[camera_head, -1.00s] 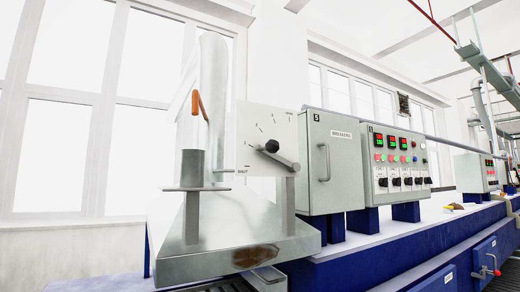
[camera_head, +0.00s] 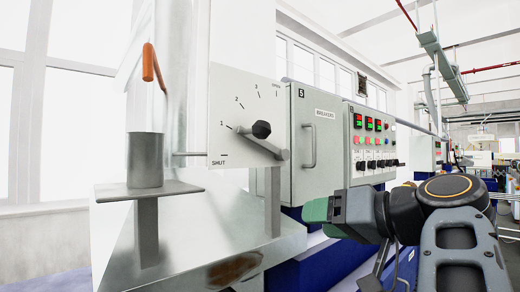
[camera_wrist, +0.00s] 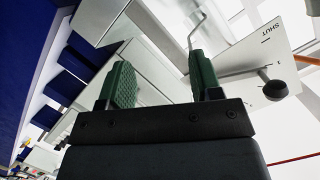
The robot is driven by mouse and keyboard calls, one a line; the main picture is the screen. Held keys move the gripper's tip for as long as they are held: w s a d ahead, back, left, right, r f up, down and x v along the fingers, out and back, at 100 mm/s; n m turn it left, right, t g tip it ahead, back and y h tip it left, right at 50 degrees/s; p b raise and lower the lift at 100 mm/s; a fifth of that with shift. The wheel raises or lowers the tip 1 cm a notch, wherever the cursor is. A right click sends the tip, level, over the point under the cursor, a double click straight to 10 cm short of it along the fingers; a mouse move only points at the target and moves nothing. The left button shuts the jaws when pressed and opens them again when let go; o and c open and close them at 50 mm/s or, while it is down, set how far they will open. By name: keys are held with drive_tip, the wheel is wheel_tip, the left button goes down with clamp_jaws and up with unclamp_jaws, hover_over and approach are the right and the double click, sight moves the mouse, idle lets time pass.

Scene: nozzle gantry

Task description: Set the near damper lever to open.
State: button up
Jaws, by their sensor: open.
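The damper dial plate (camera_head: 228,95) is white, marked SHUT at lower left, then numbers up to OPEN at top right. A grey lever bar (camera_head: 258,144) slants across its front beside a black round knob (camera_head: 261,129). The bar lies below the numbered arc; its exact setting is hard to tell. In the wrist view the plate (camera_wrist: 240,62) shows SHUT at upper right, with the black knob (camera_wrist: 274,88) right of my fingers. My gripper (camera_head: 336,214) is to the right of and below the lever, apart from it. Its green fingers (camera_wrist: 164,82) are open with nothing held.
A breaker cabinet (camera_head: 325,165) with a bar handle (camera_head: 309,146) stands right of the dial, and a control panel (camera_head: 376,140) beyond it. A metal ledge (camera_head: 190,235) runs below the dial. An orange handle (camera_head: 152,64) hangs at left above a grey cylinder (camera_head: 146,160).

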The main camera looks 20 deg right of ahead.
drive_tip(key=s+r+n+t, duration=0.25)
drive_tip(key=s+r, duration=0.25)
drive_tip(key=r, duration=0.5)
drive_tip(key=n+y+p, duration=0.2)
drive_tip(key=n, duration=0.3)
approach(269, 127)
drive_tip(key=shift+p+x, duration=1.2)
drive_tip(key=shift+x, duration=4.6)
drive_tip(key=shift+c, duration=0.4)
clamp_jaws()
